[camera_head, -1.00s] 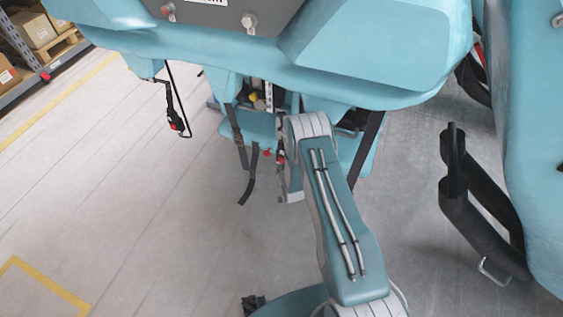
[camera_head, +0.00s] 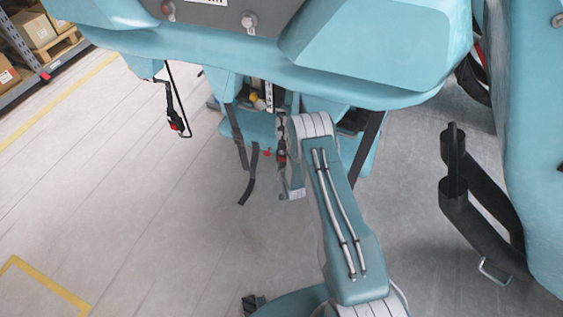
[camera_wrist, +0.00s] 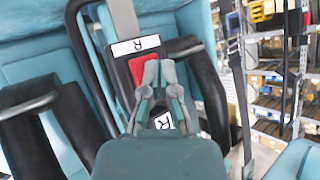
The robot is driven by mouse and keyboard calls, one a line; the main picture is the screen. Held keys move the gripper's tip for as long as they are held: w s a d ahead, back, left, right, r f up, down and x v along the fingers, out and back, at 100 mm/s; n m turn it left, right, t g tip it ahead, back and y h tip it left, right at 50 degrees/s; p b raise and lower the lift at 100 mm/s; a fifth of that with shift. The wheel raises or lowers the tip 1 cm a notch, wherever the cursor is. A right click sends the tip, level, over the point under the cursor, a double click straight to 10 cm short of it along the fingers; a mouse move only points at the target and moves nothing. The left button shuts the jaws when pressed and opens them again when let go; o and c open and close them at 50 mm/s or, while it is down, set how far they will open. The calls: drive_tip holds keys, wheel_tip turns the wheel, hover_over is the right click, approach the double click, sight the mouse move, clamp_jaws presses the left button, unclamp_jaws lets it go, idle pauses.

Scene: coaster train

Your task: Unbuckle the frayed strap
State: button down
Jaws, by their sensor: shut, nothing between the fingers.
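In the wrist view my gripper (camera_wrist: 160,66) is shut with nothing between its fingers. Its tips are in front of a black buckle with a red button (camera_wrist: 138,66) and a white "R" label (camera_wrist: 126,48). Whether the tips touch the button I cannot tell. A grey strap (camera_wrist: 123,18) runs up from the buckle. A second "R" label (camera_wrist: 163,120) shows between the fingers. In the head view dark straps (camera_head: 248,182) hang below the teal seat, left of my arm. I see no clear fraying on any strap.
A teal seat with black padded restraints (camera_wrist: 62,125) surrounds the buckle. More straps (camera_wrist: 242,85) hang at right, before shelves (camera_wrist: 268,90). Floor at left is clear.

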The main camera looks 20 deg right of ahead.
drive_tip(key=shift+w+d, duration=0.25)
drive_tip(key=shift+w, duration=0.1)
idle(0.4)
idle(0.3)
drive_tip(key=shift+s+a, duration=0.55)
drive_tip(key=shift+s, duration=0.2)
drive_tip(key=shift+s+a, duration=0.75)
drive_tip(key=shift+s, duration=0.3)
drive_tip(key=shift+s+a, duration=0.75)
drive_tip(key=shift+s, duration=0.25)
